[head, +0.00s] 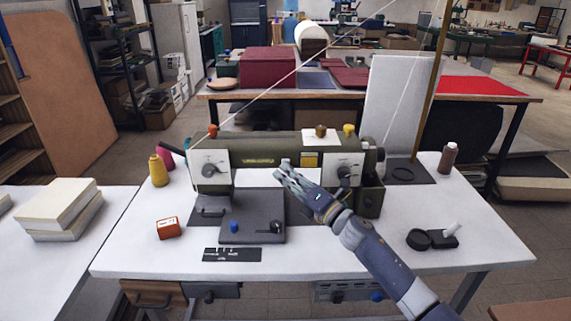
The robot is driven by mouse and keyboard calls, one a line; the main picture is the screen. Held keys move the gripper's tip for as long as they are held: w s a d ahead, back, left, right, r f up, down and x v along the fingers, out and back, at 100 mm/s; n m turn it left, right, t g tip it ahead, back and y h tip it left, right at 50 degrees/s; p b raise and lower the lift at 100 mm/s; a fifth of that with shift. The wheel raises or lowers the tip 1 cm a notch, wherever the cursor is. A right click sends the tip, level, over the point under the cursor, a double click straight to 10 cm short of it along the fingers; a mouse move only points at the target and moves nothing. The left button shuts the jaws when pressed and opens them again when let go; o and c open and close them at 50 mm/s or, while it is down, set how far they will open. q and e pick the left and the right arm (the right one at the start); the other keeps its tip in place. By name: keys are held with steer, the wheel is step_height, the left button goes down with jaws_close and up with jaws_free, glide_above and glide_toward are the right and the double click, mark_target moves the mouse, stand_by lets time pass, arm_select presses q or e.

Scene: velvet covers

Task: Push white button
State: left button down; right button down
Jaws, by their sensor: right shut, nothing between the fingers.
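An olive-green sewing machine (262,148) stands on a white table (350,258). I cannot clearly make out a white button; one may be too small to see or hidden behind my right gripper. My right gripper (283,168) is shut and empty, with its fingertips over the machine's front, by a plain white panel (250,178). I cannot tell whether it touches the machine. White plates with dark knobs sit on the machine's left (211,167) and right (347,168). My left gripper is not in view.
A dark plate with a blue knob (234,228) lies before the machine. The table's front edge is clear.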

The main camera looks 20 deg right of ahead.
steer(key=shift+w, duration=0.15)
stand_by(0.4)
steer(key=shift+w+d, duration=0.1)
steer(key=shift+w, duration=0.2)
steer(key=shift+w+d+b, duration=0.1)
steer(key=shift+w+b, duration=0.05)
steer(key=shift+b, duration=0.25)
stand_by(0.4)
steer(key=shift+s+a, duration=0.2)
steer(key=shift+s, duration=0.4)
steer(key=shift+p, duration=0.3)
steer(key=s+a+p, duration=0.1)
steer(key=s+p, duration=0.1)
steer(key=s, duration=0.3)
steer(key=shift+s+a, duration=0.35)
steer(key=shift+s, duration=0.05)
